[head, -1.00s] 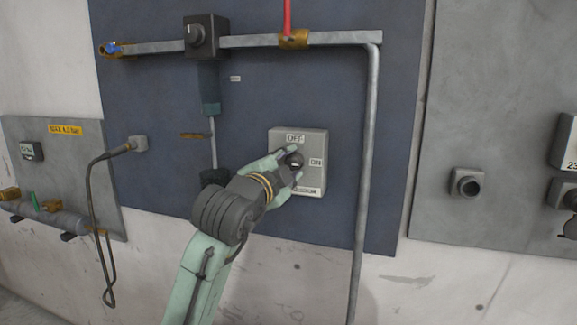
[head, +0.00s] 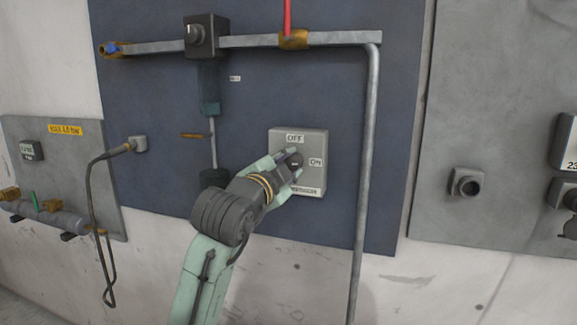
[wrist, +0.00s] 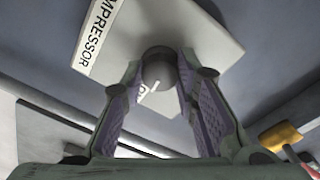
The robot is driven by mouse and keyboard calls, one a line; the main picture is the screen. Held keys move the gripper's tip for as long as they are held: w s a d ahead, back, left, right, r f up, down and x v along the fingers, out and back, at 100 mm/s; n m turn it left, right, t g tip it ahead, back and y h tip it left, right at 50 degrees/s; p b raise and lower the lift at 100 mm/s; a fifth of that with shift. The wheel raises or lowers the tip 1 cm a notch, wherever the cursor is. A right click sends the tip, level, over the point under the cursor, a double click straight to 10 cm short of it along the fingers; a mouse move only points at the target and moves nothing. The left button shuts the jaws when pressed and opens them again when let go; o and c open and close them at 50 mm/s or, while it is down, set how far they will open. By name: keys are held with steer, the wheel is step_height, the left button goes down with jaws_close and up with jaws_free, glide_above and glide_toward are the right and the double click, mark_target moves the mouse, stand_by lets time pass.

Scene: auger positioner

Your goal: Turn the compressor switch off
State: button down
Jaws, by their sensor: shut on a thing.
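The compressor switch is a light grey box (head: 313,180) on the blue panel, with an OFF label at its top and an ON label at its right. Its dark round knob (head: 296,158) sits near the box's middle, partly covered by my fingers. My gripper (head: 291,163) reaches it from the lower left and is shut on the knob. In the wrist view, the two purple-padded fingers (wrist: 160,82) are on either side of the knob (wrist: 158,66), which has a white mark. The box (wrist: 118,38) shows the COMPRESSOR label there.
A grey pipe (head: 367,150) runs down just right of the box, joined to a horizontal pipe (head: 255,41) above. A valve with a teal body (head: 209,90) hangs to the left. A red handle (head: 287,18) stands above.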

steer(key=n, duration=0.4)
steer(key=shift+n+p, duration=0.3)
steer(key=n+p, duration=0.1)
steer(key=n, duration=0.2)
steer(key=shift+d+n+t, duration=0.1)
steer(key=shift+n+t, duration=0.3)
steer(key=n+p, duration=0.2)
steer(key=n, duration=0.2)
steer(key=shift+n, duration=0.3)
steer(key=shift+n+y+p, duration=0.5)
steer(key=shift+n+p, duration=0.65)
steer(key=shift+n, duration=0.95)
steer(key=shift+f, duration=0.1)
steer(key=c, duration=1.2)
jaws_free()
steer(key=shift+c, duration=0.2)
